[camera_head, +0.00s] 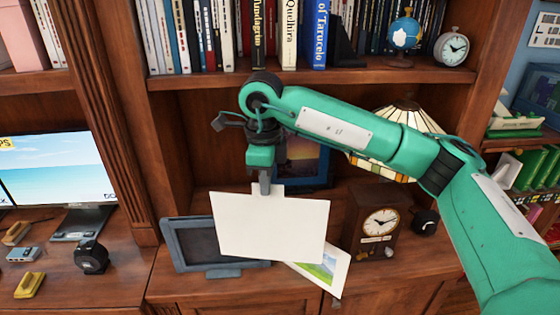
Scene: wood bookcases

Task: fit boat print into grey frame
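My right gripper (265,185) comes down from above and is shut on the top edge of a white print (270,228). The print hangs upright, slightly tilted, with a blank side facing me, so I cannot see whether it shows a boat. The grey frame (168,243) stands on the desk, leaning back, at the lower left of the print. It has a dark empty-looking panel, and the print overlaps its right part in the picture. Another print (329,268) with a green and blue landscape lies on the desk, partly hidden behind the white print. My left gripper is not in view.
A brown clock (378,222) stands right of the print. A stained-glass lamp (408,117) and a dark blue framed picture (310,160) are behind my arm. A monitor (58,170) and small items, including a black tape measure (92,257), are at left. Books fill the shelf above.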

